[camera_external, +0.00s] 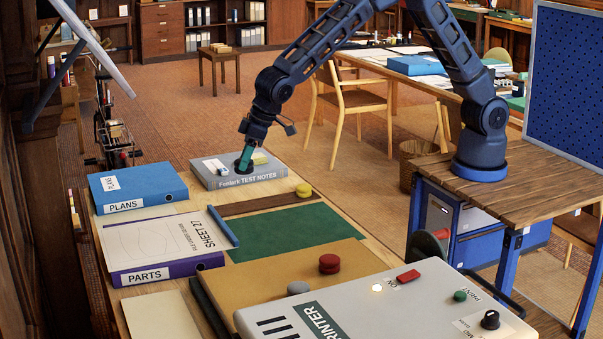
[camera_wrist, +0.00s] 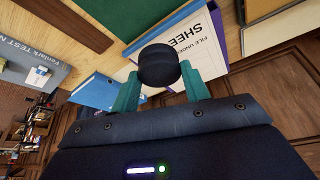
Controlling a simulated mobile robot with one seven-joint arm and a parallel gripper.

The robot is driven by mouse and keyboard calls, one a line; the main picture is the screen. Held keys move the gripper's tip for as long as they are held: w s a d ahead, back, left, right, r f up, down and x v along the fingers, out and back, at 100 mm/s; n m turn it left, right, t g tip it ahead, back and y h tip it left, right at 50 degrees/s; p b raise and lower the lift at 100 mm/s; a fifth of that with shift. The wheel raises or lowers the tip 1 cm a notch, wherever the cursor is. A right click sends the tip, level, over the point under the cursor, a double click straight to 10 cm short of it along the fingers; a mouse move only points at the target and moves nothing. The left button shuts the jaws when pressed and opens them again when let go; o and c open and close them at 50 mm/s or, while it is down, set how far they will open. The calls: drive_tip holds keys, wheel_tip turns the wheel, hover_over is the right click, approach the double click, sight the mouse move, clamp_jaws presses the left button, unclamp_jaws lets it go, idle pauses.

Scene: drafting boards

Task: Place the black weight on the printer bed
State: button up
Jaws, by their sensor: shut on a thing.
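My gripper (camera_external: 246,157) has green fingers and points down over the grey TEST NOTES binder (camera_external: 238,178) at the table's far end. It is shut on the black weight (camera_wrist: 158,66), a dark round piece that shows clearly between the fingertips in the wrist view. In the external view the weight (camera_external: 244,168) is a small dark shape at the binder top; I cannot tell whether it touches the binder. The white printer (camera_external: 370,305) is at the front right. A flat tan plate (camera_external: 265,275) lies beside it, probably the bed.
A red weight (camera_external: 329,263) and a grey weight (camera_external: 298,287) are on or by the tan plate. A yellow weight (camera_external: 304,190) sits near the right edge. A green mat (camera_external: 280,230) lies clear mid-table. Blue PLANS (camera_external: 140,186) and purple PARTS (camera_external: 160,245) binders fill the left.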

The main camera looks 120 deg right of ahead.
drive_tip(key=s+a+r+n+y, duration=0.15)
drive_tip(key=s+a+n, duration=0.3)
drive_tip(key=a, duration=0.95)
drive_tip(key=s+a+r+n+y, duration=0.15)
drive_tip(key=s+a+n, duration=0.35)
drive_tip(key=a, duration=0.8)
drive_tip(key=s+a+n+y, duration=0.25)
drive_tip(key=s+a, duration=0.45)
drive_tip(key=a, duration=0.7)
drive_tip(key=shift+h, duration=0.45)
wheel_tip(320, 180, down, 19)
drive_tip(key=shift+d+f, duration=0.15)
drive_tip(key=shift+f, duration=0.05)
drive_tip(key=shift+f, duration=0.1)
drive_tip(key=o, duration=1.3)
drive_tip(key=shift+g, duration=0.3)
drive_tip(key=shift+o, duration=0.2)
drive_tip(key=v, duration=1.2)
drive_tip(key=shift+d, duration=0.1)
